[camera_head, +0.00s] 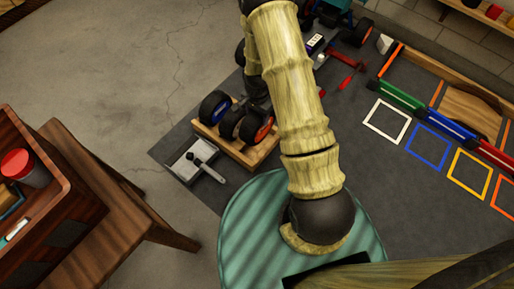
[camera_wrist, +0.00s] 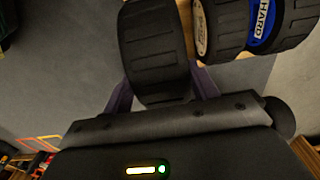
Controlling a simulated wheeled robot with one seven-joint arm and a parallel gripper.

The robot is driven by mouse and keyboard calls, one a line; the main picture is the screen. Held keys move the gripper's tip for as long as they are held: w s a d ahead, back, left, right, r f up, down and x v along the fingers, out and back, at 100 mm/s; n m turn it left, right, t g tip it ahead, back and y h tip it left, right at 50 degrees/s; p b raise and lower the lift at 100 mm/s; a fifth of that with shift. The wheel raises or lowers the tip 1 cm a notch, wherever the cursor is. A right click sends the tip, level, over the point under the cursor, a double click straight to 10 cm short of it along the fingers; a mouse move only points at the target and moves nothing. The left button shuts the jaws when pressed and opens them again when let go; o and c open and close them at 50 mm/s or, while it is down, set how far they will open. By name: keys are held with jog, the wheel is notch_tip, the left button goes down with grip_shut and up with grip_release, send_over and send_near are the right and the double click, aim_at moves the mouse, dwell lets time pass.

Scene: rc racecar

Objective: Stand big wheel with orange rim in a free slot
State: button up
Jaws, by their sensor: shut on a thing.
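The big wheel with the orange rim (camera_head: 258,126) is upright at the right end of the wooden rack (camera_head: 246,156) in the head view. My gripper (camera_wrist: 163,90) is shut on a wide black tyre (camera_wrist: 150,40) in the wrist view, with purple fingers on both sides. Its rim faces away there, but its place in the row matches the orange-rimmed wheel. I cannot tell whether it rests fully in its slot. Beside it stand a dark wheel (camera_head: 232,121) and a blue-rimmed wheel (camera_head: 214,107). My arm hides part of the rack's far side.
A grey tray (camera_head: 191,160) with a black-headed tool (camera_head: 207,169) lies in front of the rack. A red screwdriver (camera_head: 348,78) and coloured square outlines (camera_head: 429,141) are on the mat to the right. A wooden table (camera_head: 112,190) stands at left.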

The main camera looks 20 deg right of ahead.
jog(key=shift+f+b, duration=1.9)
jog(key=shift+f, duration=1.2)
jog(key=shift+f+b, duration=1.25)
jog(key=shift+f, duration=0.75)
jog(key=o, duration=1.3)
notch_tip(320, 180, up, 12)
jog(key=p, duration=0.7)
jog(key=shift+r+p, duration=0.2)
jog(key=shift+p, duration=0.15)
